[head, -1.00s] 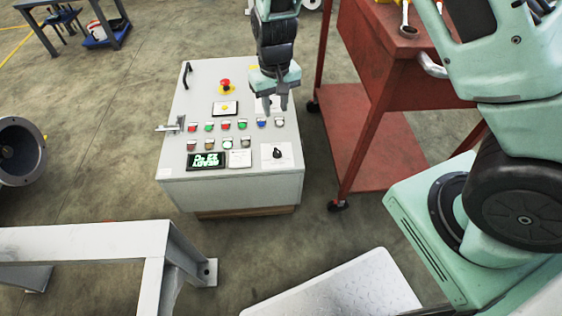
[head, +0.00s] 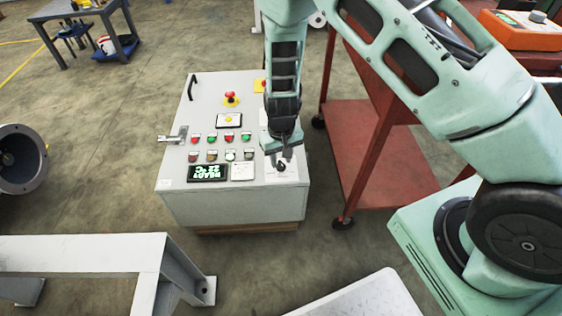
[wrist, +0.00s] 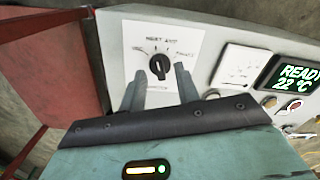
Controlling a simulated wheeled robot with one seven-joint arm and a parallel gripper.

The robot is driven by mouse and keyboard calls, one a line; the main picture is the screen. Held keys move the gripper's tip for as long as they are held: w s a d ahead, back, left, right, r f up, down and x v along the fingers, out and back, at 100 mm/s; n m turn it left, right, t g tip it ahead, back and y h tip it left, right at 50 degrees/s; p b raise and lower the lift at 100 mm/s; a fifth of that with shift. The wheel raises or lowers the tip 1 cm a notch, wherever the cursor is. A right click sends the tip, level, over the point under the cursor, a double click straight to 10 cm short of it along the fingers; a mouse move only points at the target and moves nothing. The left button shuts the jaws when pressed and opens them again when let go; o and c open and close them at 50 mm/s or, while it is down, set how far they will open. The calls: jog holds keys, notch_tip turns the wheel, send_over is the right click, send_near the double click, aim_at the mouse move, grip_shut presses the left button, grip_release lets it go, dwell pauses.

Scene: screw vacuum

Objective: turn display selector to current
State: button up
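The display selector is a small black rotary knob (wrist: 159,67) on a white label plate (wrist: 182,38); the plate's small print is too blurred to read surely. In the head view the knob (head: 281,167) sits at the front right of the grey control cabinet's top (head: 178,158). My gripper (wrist: 159,74) is open, its two fingers apart with the knob between their tips in the wrist view. I cannot tell whether they touch it. In the head view my gripper (head: 281,158) is right over the knob and partly hides it. The display (head: 208,173) reads READY 22 °C, also in the wrist view (wrist: 292,75).
Several push buttons (head: 229,136) and a red emergency stop (head: 231,97) are on the panel. A lever handle (head: 172,138) sticks out at its left. A red cart (head: 379,165) stands close on the right. A white frame (head: 80,254) is in front.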

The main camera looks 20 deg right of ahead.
jog(key=shift+f, duration=0.55)
jog(key=c, duration=0.6)
jog(key=shift+r+m, duration=0.1)
jog(key=shift+m, duration=0.2)
jog(key=m+p, duration=0.3)
jog(key=shift+m+p, duration=0.9)
jog(key=shift+m, duration=1.1)
